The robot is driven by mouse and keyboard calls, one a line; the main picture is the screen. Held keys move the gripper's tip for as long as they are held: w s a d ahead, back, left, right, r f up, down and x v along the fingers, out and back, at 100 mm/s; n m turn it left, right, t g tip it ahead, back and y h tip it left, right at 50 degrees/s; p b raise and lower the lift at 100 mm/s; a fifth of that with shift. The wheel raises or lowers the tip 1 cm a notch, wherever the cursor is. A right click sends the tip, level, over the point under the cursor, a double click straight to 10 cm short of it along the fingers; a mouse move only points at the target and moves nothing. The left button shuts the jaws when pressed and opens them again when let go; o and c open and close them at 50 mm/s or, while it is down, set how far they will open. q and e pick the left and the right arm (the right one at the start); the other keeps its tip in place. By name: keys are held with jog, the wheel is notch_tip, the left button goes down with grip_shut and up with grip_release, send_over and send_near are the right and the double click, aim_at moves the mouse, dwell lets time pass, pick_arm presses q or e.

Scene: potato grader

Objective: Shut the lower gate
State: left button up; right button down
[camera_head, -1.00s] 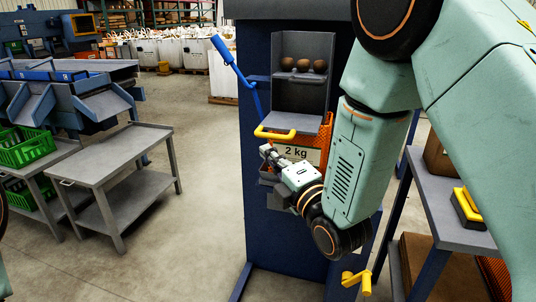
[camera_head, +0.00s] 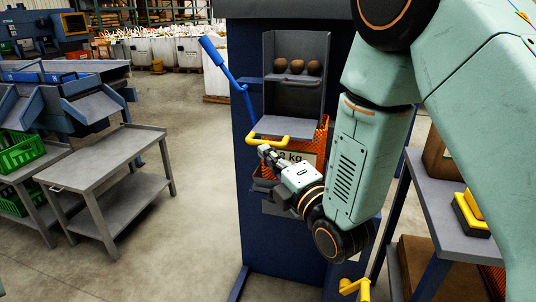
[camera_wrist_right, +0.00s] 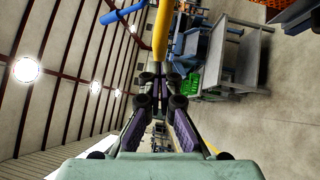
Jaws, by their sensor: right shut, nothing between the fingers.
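The lower gate (camera_head: 285,127) is a grey plate that sticks out nearly flat at the bottom of the grey chute, with a yellow handle (camera_head: 282,140) along its front edge. My right gripper (camera_head: 265,151) is shut and empty, just below the left end of that handle. In the right wrist view the yellow bar (camera_wrist_right: 162,32) lies just beyond my shut fingertips (camera_wrist_right: 161,78). I cannot tell whether they touch it. My left gripper is not in view.
Three potatoes (camera_head: 297,66) rest on the chute's upper shelf. A blue lever (camera_head: 226,65) stands left of the chute. An orange net bag labelled 2 kg (camera_head: 320,140) hangs below the gate. A grey trolley (camera_head: 100,160) stands left, with clear floor between.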

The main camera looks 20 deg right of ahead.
aim_at(282, 127)
jog(key=shift+w, duration=0.1)
dwell(0.3)
jog(key=w+d, duration=0.2)
jog(key=w, duration=0.1)
jog(key=w+d, duration=0.2)
jog(key=w, duration=0.1)
jog(key=w+d, duration=0.2)
jog(key=w, duration=0.1)
jog(key=shift+w+d, duration=0.35)
jog(key=shift+w, duration=0.05)
jog(key=shift+r, duration=0.2)
jog(key=shift+d, duration=0.1)
